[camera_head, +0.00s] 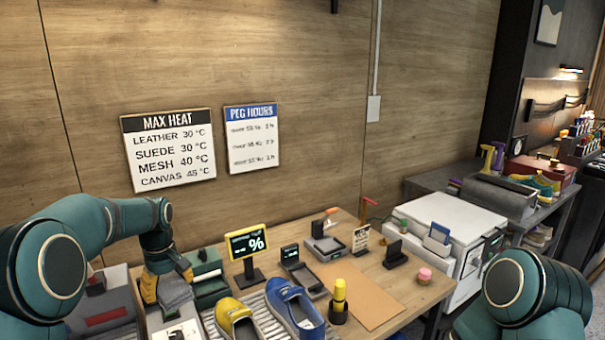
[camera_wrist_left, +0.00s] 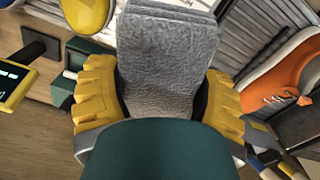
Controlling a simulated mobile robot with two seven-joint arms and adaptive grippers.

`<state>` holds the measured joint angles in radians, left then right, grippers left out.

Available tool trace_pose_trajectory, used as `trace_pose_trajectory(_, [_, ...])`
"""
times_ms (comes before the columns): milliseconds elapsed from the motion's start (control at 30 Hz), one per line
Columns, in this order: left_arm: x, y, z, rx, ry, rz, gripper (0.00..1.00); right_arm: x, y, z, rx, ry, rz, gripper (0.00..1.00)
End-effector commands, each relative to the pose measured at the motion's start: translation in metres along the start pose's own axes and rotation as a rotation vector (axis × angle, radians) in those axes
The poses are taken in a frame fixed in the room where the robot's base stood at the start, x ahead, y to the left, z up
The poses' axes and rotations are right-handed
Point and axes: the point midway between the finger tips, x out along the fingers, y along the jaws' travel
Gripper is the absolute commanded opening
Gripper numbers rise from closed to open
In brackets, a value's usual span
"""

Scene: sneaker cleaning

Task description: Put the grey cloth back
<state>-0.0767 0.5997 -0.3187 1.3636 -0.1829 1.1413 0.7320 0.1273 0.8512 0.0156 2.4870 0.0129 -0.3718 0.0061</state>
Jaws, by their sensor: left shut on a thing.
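The grey cloth (camera_head: 176,293) is folded into a thick pad and hangs between the yellow fingers of my left gripper (camera_head: 166,287). In the left wrist view the cloth (camera_wrist_left: 165,50) fills the space between the two yellow fingers, and my left gripper (camera_wrist_left: 160,100) is shut on it. The cloth is at the left part of the workbench, in front of a dark green box (camera_head: 207,282). What lies right under the cloth is partly hidden. My right gripper is not in view; only part of my right arm shows at the lower right.
A yellow shoe (camera_head: 236,320) and a blue shoe (camera_head: 294,309) stand on a slatted rack right of the cloth. A percent display (camera_head: 247,244) stands behind them. A grey box with a red panel (camera_head: 104,306) is at the left. An orange shoe (camera_wrist_left: 275,75) shows in the wrist view.

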Motion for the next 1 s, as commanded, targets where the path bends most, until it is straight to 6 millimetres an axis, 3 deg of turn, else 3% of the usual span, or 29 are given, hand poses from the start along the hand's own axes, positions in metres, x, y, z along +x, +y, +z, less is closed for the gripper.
trace_pose_trajectory(400, [0.065, -0.003, 0.123, 0.563, -0.003, 0.000, 0.35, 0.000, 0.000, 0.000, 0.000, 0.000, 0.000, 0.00])
trace_pose_trajectory(700, [0.100, -0.005, 0.188, 0.864, -0.004, 0.000, 0.35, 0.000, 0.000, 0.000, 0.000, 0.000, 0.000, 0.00])
trace_pose_trajectory(1000, [0.098, -0.004, 0.183, 0.849, 0.000, -0.001, 0.35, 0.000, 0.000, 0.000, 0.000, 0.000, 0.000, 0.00])
